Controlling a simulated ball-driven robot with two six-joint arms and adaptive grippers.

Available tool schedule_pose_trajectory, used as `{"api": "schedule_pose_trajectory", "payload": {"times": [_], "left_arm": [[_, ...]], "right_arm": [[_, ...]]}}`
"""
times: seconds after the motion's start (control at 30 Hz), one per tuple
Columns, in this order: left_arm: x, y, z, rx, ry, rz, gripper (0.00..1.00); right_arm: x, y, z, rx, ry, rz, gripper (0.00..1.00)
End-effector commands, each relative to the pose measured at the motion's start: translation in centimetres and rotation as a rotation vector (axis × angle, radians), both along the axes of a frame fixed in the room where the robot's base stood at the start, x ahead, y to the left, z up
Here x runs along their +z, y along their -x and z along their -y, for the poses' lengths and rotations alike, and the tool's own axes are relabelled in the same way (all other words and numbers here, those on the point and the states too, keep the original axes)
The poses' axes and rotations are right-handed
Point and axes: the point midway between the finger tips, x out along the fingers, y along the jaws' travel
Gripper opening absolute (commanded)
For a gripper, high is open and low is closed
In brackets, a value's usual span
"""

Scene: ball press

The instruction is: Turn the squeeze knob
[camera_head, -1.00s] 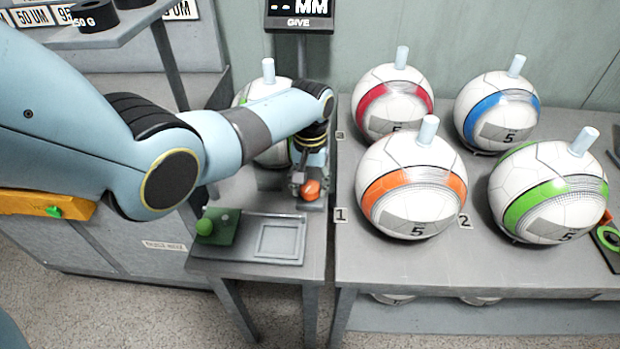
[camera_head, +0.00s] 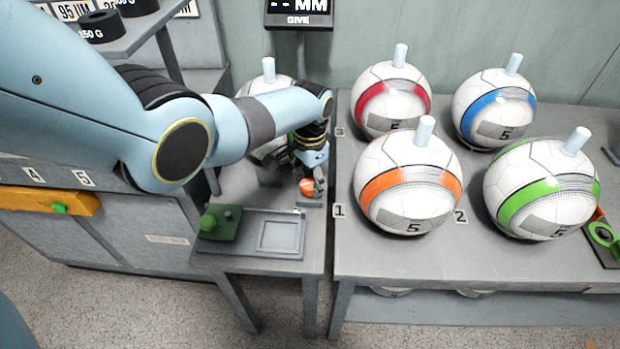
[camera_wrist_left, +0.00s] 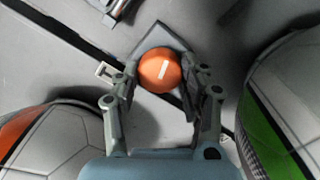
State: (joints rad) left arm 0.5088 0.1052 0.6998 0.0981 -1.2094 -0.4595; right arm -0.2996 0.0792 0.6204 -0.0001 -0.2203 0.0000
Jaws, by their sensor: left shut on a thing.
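The squeeze knob is a round orange knob (camera_head: 307,188) on a small grey base at the right side of the narrow bench. In the left wrist view the orange knob (camera_wrist_left: 159,69) has a white line across its top, tilted from upright. My left gripper (camera_head: 311,174) comes down on it from above. In the left wrist view the fingers of my left gripper (camera_wrist_left: 159,88) stand on both sides of the knob and are shut on it. A ball with a light blue stem (camera_head: 268,72) is partly hidden behind my left arm. My right gripper is not in view.
Several striped balls, such as the orange-striped one (camera_head: 409,190), stand on the table just right of the knob. A grey tray (camera_head: 281,238) and a green block (camera_head: 219,224) lie in front. A display (camera_head: 299,10) stands behind.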

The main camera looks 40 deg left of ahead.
Motion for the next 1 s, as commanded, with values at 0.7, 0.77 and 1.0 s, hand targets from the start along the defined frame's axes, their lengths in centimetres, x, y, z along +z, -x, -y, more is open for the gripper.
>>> {"api": "schedule_pose_trajectory", "payload": {"times": [0.7,0.77,1.0], "left_arm": [[0.06,-0.1,0.03,-0.037,0.0,0.003,0.57],[0.05,-0.07,0.03,-0.037,0.001,0.002,0.64],[0.03,-0.03,0.02,-0.037,0.0,0.001,0.66]], "right_arm": [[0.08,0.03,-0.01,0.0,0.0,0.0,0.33],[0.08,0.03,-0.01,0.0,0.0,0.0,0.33],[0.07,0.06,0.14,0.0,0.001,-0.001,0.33]]}}
